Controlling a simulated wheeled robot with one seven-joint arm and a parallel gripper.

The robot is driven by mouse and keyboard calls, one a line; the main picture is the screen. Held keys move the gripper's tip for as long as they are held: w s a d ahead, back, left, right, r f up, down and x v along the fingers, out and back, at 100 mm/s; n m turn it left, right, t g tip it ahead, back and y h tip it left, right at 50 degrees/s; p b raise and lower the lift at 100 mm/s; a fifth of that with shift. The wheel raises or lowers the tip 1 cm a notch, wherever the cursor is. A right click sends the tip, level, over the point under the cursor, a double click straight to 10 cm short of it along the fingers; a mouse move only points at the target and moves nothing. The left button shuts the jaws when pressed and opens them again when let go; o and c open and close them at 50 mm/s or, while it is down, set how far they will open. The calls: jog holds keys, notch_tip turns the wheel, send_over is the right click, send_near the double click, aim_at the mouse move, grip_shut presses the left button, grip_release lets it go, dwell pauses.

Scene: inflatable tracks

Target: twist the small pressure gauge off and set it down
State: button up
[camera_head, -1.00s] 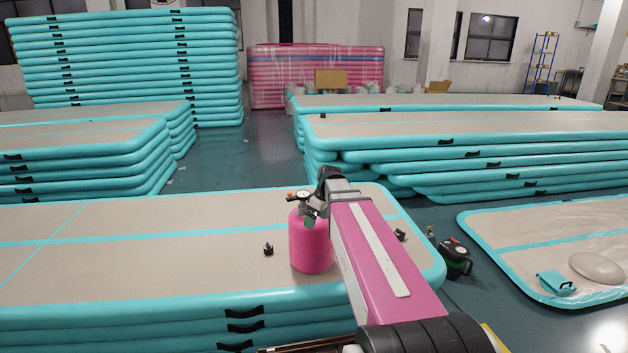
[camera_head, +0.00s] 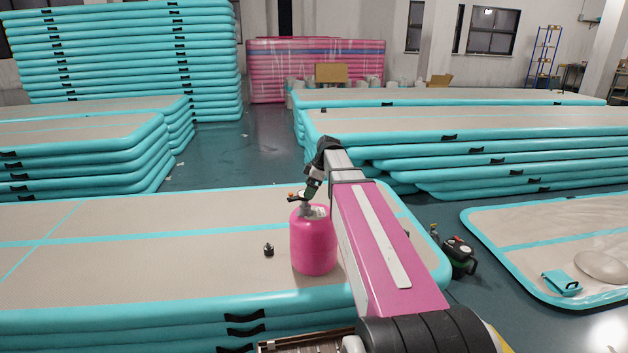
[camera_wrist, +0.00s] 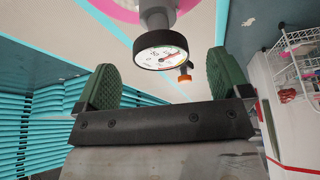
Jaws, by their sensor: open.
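The small pressure gauge (camera_wrist: 160,52), with a white round face, shows in the wrist view on a grey stem. It lies ahead of and between the two green pads of my open gripper (camera_wrist: 164,82), and I see no contact. In the head view, my gripper (camera_head: 313,186) is just above the top of a pink tank (camera_head: 313,247). The tank stands upright on the grey and turquoise mat stack (camera_head: 190,285). The gauge cannot be made out in the head view. A small orange-tipped part (camera_wrist: 185,75) shows behind the gauge.
A small black fitting (camera_head: 269,250) lies on the mat left of the tank. A black and green device (camera_head: 459,255) stands right of the stack. Bare mat extends left of the tank. A wire rack (camera_wrist: 288,45) shows at the right in the wrist view.

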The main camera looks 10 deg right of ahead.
aim_at(304, 199)
jog(key=shift+x, duration=2.85)
jog(key=c, duration=1.1)
jog(key=n+g, duration=0.1)
jog(key=n, duration=0.1)
jog(key=shift+w+n, duration=0.15)
jog(key=shift+n, duration=0.15)
jog(key=shift+n+g, duration=0.5)
jog(key=shift+n, duration=0.8)
jog(key=shift+n+g, duration=0.4)
jog(key=shift+n, duration=0.7)
jog(key=n+g+h, duration=0.1)
jog(key=n, duration=0.2)
